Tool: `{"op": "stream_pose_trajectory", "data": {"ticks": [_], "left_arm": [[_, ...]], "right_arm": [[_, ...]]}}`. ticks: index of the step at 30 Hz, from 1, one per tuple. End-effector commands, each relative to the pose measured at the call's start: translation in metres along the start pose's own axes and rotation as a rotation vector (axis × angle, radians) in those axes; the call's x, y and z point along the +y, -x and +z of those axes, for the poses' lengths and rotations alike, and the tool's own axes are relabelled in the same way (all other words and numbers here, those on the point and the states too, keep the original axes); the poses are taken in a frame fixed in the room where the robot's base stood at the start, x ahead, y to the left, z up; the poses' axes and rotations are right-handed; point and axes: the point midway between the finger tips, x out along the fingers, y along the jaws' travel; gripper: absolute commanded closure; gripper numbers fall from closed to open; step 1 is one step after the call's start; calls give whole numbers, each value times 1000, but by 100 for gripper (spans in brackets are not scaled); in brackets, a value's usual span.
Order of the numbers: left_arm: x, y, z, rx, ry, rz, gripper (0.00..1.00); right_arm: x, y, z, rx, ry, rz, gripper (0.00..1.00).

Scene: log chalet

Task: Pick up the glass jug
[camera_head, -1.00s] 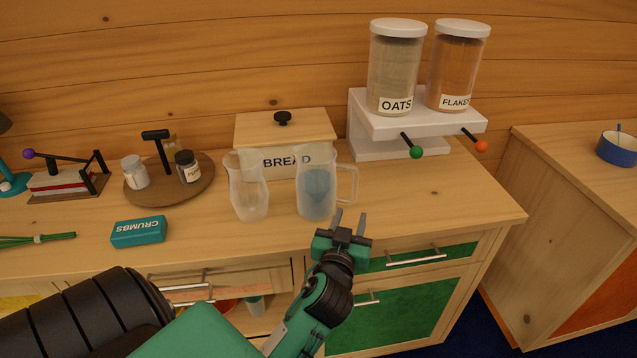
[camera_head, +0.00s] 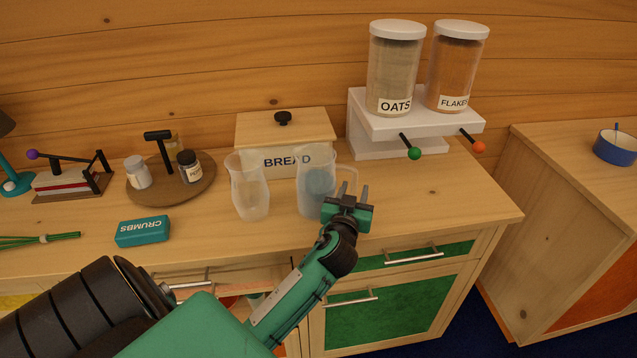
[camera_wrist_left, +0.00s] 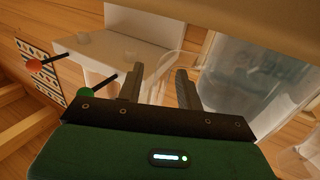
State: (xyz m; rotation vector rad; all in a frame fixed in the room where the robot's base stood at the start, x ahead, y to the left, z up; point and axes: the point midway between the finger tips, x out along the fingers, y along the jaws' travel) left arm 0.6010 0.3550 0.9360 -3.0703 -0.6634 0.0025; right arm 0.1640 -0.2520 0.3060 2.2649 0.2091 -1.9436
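Two clear vessels stand upright on the wooden counter in front of the bread box. The right one, a jug (camera_head: 313,188) with a handle on its right side, holds something faintly bluish or shows it through its wall. The left one (camera_head: 249,192) is a waisted clear carafe with no handle that I can see. My left gripper (camera_head: 354,192) is open at the jug's right, with its fingers pointing up at the handle and overlapping its lower part. In the left wrist view the fingers (camera_wrist_left: 157,86) are apart, and the jug (camera_wrist_left: 250,75) is close on the right. My right gripper is out of view.
The bread box (camera_head: 284,130) stands behind the vessels. A white dispenser stand (camera_head: 400,125) with oats and flakes jars is behind right. Counter right of the gripper is clear.

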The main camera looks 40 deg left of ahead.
Motion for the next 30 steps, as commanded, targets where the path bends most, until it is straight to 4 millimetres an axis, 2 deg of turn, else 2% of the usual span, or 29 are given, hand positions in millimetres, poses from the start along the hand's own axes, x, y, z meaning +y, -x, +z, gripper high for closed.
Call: {"op": "stream_pose_trajectory", "data": {"ticks": [3, 4, 9, 30], "left_arm": [[0, 0, 0, 0, 0, 0, 64], [0, 0, 0, 0, 0, 0, 68], [0, 0, 0, 0, 0, 0, 100], [0, 1, 0, 0, 0, 0, 100]], "right_arm": [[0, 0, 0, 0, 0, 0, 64], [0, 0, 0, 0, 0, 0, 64], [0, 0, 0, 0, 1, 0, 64], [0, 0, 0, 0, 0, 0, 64]]}}
